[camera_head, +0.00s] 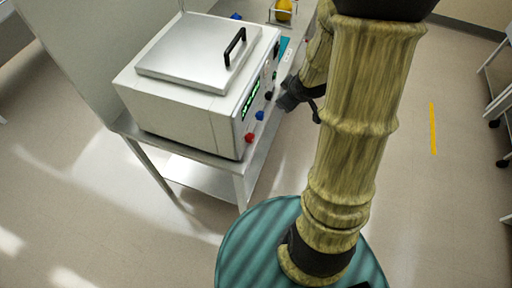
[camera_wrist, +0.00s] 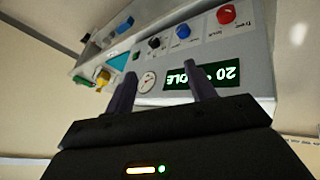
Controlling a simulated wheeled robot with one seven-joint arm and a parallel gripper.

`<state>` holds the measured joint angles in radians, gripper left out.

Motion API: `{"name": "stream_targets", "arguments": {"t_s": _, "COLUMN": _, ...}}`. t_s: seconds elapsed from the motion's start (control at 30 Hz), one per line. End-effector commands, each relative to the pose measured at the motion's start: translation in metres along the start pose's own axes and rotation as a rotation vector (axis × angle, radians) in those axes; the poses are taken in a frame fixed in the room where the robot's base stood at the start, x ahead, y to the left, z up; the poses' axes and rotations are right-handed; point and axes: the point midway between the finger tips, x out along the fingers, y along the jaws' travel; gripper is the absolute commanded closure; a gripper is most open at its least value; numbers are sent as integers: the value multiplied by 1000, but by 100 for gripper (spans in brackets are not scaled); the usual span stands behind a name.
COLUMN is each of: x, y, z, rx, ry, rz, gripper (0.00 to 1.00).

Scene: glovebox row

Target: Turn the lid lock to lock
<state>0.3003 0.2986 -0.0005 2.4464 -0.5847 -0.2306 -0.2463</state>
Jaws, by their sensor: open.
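The white machine (camera_head: 190,100) stands on a metal table with its silver lid (camera_head: 200,52) down; a black handle (camera_head: 235,47) is on the lid. Its front panel carries a lit green display (camera_head: 251,99), a red knob (camera_head: 249,137), a blue knob (camera_head: 260,115) and a black knob (camera_head: 268,95). In the wrist view the panel is upside down, with the red knob (camera_wrist: 227,14), blue knob (camera_wrist: 183,31), black knob (camera_wrist: 154,43) and a round gauge (camera_wrist: 147,82). Knob labels are too small to read surely. My gripper (camera_wrist: 161,70) is open and empty, in front of the panel.
The metal table (camera_head: 242,190) has a lower shelf and continues behind the machine. A yellow object (camera_head: 284,9) sits in a rack at the back, near a small blue item (camera_head: 236,16). A wall panel stands left of the machine.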

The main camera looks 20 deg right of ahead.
Motion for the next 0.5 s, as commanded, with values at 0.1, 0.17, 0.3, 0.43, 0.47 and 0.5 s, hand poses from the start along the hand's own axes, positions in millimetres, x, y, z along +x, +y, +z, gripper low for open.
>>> {"name": "stream_targets", "arguments": {"t_s": 0.1, "x": 63, "y": 9, "z": 25, "rx": -176, "ry": 132, "rz": -9, "gripper": 45}}
{"name": "stream_targets", "arguments": {"t_s": 0.17, "x": 86, "y": 10, "z": 34, "rx": -262, "ry": 212, "rz": -21, "gripper": 45}}
{"name": "stream_targets", "arguments": {"t_s": 0.3, "x": 129, "y": 2, "z": 61, "rx": -436, "ry": 424, "rz": -64, "gripper": 45}}
{"name": "stream_targets", "arguments": {"t_s": 0.43, "x": 154, "y": -18, "z": 93, "rx": -552, "ry": 652, "rz": -105, "gripper": 45}}
{"name": "stream_targets", "arguments": {"t_s": 0.47, "x": 157, "y": -23, "z": 101, "rx": -570, "ry": 710, "rz": -114, "gripper": 45}}
{"name": "stream_targets", "arguments": {"t_s": 0.5, "x": 161, "y": -31, "z": 113, "rx": -592, "ry": 788, "rz": -124, "gripper": 45}}
